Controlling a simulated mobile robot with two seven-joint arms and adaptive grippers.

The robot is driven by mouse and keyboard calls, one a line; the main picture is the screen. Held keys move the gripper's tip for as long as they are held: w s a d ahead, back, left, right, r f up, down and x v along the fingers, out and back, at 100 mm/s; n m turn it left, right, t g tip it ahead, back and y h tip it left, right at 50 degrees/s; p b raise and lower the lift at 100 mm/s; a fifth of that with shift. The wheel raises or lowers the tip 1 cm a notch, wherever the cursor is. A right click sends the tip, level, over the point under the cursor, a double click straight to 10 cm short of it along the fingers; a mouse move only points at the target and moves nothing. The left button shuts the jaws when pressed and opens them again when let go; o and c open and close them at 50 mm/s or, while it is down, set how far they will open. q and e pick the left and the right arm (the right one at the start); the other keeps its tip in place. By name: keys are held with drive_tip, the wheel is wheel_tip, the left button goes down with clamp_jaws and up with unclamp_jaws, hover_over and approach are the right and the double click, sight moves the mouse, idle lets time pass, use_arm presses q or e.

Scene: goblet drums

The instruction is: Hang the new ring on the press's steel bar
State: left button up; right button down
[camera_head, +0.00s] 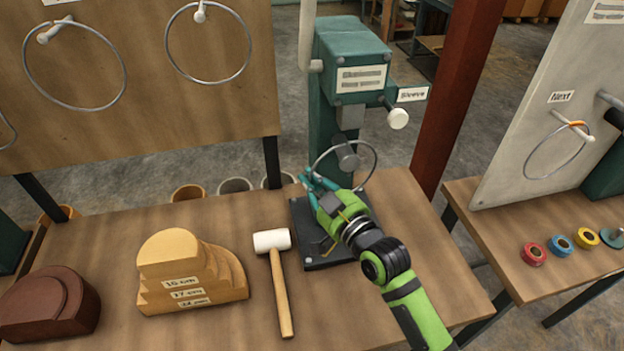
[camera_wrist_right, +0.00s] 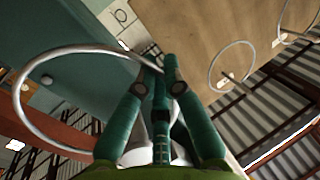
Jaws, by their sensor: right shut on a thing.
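The green press (camera_head: 350,60) stands at the back of the table. A short grey steel bar (camera_head: 346,156) juts from its front, its end facing me. My right gripper (camera_head: 308,178) is shut on a thin steel ring (camera_head: 376,162) at the ring's left side. In the head view the bar's end shows inside the ring's outline; I cannot tell whether the ring is around the bar or in front of it. In the right wrist view the ring (camera_wrist_right: 22,105) extends left from the closed fingertips (camera_wrist_right: 160,68). My left gripper is not in view.
A mallet (camera_head: 278,280), stepped wooden blocks (camera_head: 190,270) and a brown block (camera_head: 50,303) lie left of the press. A knob labelled Sleeve (camera_head: 398,118) sticks out right of the bar. Rings hang on the back board (camera_head: 140,120); another ring (camera_head: 555,155) hangs on the right board.

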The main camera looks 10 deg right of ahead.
drive_tip(key=c, duration=1.3)
unclamp_jaws()
drive_tip(key=v, duration=1.2)
